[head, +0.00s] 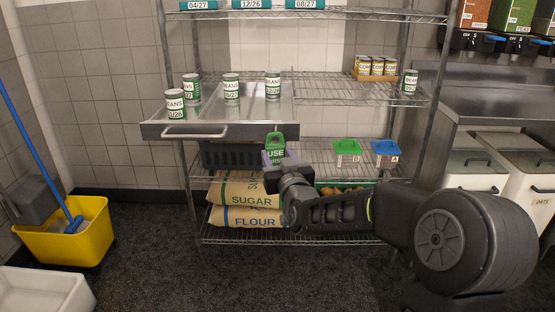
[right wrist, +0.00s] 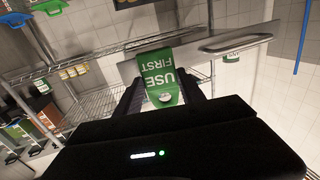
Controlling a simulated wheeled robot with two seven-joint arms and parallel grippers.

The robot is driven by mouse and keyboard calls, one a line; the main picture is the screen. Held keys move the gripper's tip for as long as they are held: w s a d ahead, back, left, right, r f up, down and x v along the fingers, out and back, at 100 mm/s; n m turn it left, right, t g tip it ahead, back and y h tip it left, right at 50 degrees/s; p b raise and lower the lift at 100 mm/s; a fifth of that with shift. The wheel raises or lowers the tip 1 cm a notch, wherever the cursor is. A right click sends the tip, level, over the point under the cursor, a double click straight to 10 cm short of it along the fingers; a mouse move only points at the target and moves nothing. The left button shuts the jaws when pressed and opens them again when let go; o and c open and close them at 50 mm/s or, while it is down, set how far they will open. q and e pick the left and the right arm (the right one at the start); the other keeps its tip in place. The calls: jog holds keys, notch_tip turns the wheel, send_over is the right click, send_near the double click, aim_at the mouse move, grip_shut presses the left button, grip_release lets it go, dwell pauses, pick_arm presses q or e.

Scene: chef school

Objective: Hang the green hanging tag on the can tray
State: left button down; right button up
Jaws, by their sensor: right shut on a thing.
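The green "USE FIRST" tag (head: 275,143) is held upright in my right gripper (head: 276,160), just in front of the right end of the can tray's front edge. The can tray (head: 225,131) is a metal tray pulled out from the shelf, with a bar handle (head: 195,133) on its front. In the right wrist view the fingers (right wrist: 163,92) are shut on the tag (right wrist: 160,73), whose far end overlaps the tray's front plate (right wrist: 200,50). I cannot tell whether the tag touches the tray. My left gripper is out of view.
Several bean cans (head: 231,88) stand on the tray. A wire rack (head: 340,92) holds corn cans (head: 376,66) at right. Below are sugar and flour sacks (head: 245,216) and lidded containers (head: 346,149). A yellow mop bucket (head: 70,238) stands left. Floor in front is clear.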

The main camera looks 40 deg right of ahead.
jog(key=shift+w+d+f+p, duration=0.1)
jog(key=shift+w+d+p, duration=0.1)
jog(key=shift+w+d, duration=0.6)
jog(key=shift+w+d+f+p, duration=0.1)
jog(key=shift+w+d+p, duration=0.15)
jog(key=shift+w+d, duration=0.5)
jog(key=shift+w+d+f+p, duration=0.15)
jog(key=shift+w+d, duration=0.3)
jog(key=shift+w, duration=0.65)
jog(key=shift+w+d+f+b, duration=0.45)
jog(key=shift+w+b, duration=0.1)
jog(key=shift+b, duration=0.55)
jog(key=o, duration=1.4)
jog(key=v, duration=0.7)
jog(key=shift+s+a, duration=0.15)
jog(key=shift+s, duration=0.2)
